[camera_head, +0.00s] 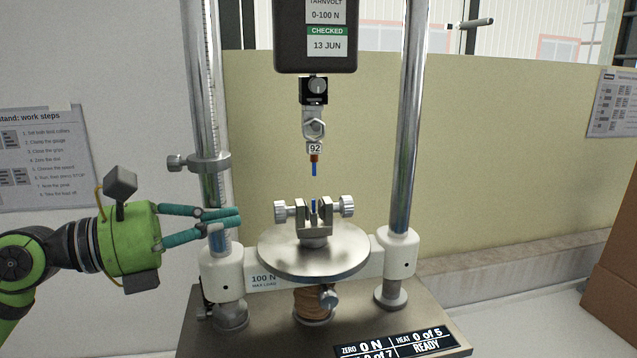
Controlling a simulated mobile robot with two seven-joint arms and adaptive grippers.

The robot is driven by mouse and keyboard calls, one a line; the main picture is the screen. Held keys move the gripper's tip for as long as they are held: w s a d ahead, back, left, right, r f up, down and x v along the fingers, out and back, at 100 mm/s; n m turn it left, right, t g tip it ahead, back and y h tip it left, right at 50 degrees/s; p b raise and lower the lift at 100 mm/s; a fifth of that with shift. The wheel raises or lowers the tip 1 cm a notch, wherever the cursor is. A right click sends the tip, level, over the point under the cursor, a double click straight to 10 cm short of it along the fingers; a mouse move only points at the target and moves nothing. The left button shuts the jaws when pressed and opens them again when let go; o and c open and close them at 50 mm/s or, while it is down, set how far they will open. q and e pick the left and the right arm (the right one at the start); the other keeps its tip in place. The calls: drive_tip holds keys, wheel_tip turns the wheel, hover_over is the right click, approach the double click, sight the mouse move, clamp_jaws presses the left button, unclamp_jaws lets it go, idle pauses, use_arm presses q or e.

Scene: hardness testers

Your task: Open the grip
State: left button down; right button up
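The grip (314,218) is a small metal vise on the round plate (285,252), with a left thumbscrew (281,211) and a right thumbscrew (347,206). A short blue piece (314,207) stands between its jaws. Above it, a second blue piece (314,169) hangs below a tag marked 92 (315,148), with a visible gap between the two. My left gripper (240,217) has its teal fingertips together and seems empty. It is left of the left thumbscrew, apart from it, in front of the left column. My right gripper is not in view.
The gauge (316,40) hangs above the grip. The left column (207,100) carries a collar with a knob (176,162); the right column (408,140) stands beyond the right thumbscrew. A display (398,345) reads 0 N and READY. A cardboard box (615,265) is far right.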

use_arm(q)
drive_tip(key=shift+w+d+p, duration=0.2)
drive_tip(key=shift+d+p, duration=0.25)
drive_tip(key=shift+d, duration=0.45)
drive_tip(key=shift+w+d+p, duration=0.15)
drive_tip(key=shift+d+p, duration=0.35)
drive_tip(key=shift+d, duration=0.4)
drive_tip(key=shift+w+d+p, duration=0.2)
drive_tip(key=shift+d+p, duration=0.25)
drive_tip(key=shift+d, duration=0.45)
drive_tip(key=shift+w+a, duration=0.1)
drive_tip(key=shift+w, duration=0.05)
drive_tip(key=shift+f+b, duration=0.35)
drive_tip(key=shift+b, duration=0.35)
drive_tip(key=shift+f+b, duration=0.45)
drive_tip(key=shift+b, duration=0.3)
drive_tip(key=shift+s, duration=0.3)
drive_tip(key=b+v, duration=0.1)
drive_tip(key=v, duration=0.1)
drive_tip(key=b+v, duration=0.1)
drive_tip(key=b, duration=0.1)
drive_tip(key=w+b+v, duration=0.1)
drive_tip(key=v, duration=0.1)
drive_tip(key=shift+a+b, duration=0.4)
drive_tip(key=shift+a, duration=0.2)
